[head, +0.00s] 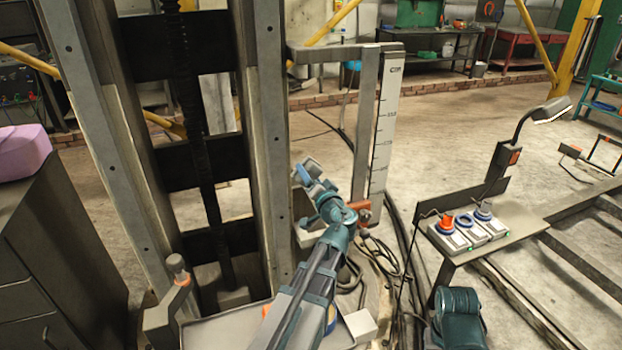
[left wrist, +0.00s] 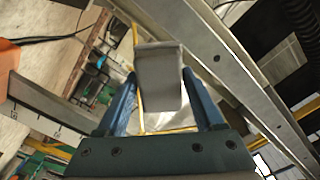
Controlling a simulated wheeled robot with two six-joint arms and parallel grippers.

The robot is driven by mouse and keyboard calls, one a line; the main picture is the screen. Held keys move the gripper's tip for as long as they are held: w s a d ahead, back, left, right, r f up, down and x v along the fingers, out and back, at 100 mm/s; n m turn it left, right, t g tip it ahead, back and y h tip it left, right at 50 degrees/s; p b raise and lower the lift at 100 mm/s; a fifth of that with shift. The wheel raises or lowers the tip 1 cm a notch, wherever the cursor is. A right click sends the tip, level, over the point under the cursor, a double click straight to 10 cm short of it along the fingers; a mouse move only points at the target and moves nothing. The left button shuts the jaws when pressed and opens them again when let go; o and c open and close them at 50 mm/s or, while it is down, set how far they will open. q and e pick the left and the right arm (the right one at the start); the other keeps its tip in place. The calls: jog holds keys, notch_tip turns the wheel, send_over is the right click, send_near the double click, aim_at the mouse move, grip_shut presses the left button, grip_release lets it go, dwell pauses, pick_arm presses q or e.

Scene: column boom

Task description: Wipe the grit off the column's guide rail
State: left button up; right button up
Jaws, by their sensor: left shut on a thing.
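The column's guide rail (head: 264,130) is the right-hand grey metal upright in the head view. It also shows as a long diagonal beam (left wrist: 222,62) on the right of the left wrist view. My left gripper (head: 308,174) is just right of this upright, around its middle height. It is shut on a grey pad (left wrist: 158,82), which shows between the blue fingers in the left wrist view. The pad's outer end is close to the beam; I cannot tell whether they touch. I cannot make out any grit. My right gripper is not in view.
A white measuring scale (head: 386,130) on a bracket stands right of my left gripper. Cables (head: 400,250) lie on the floor below it. A control panel with coloured buttons (head: 462,222) stands at right. A dark cabinet with a pink object (head: 22,152) stands at left.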

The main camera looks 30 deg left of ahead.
pick_arm(q)
jog(key=shift+x, duration=2.2)
jog(key=shift+x, duration=0.95)
jog(key=shift+r, duration=0.1)
notch_tip(320, 180, up, 4)
jog(key=p, duration=0.4)
jog(key=shift+s, duration=0.1)
jog(key=shift+a, duration=0.1)
notch_tip(320, 180, down, 4)
jog(key=b, duration=0.4)
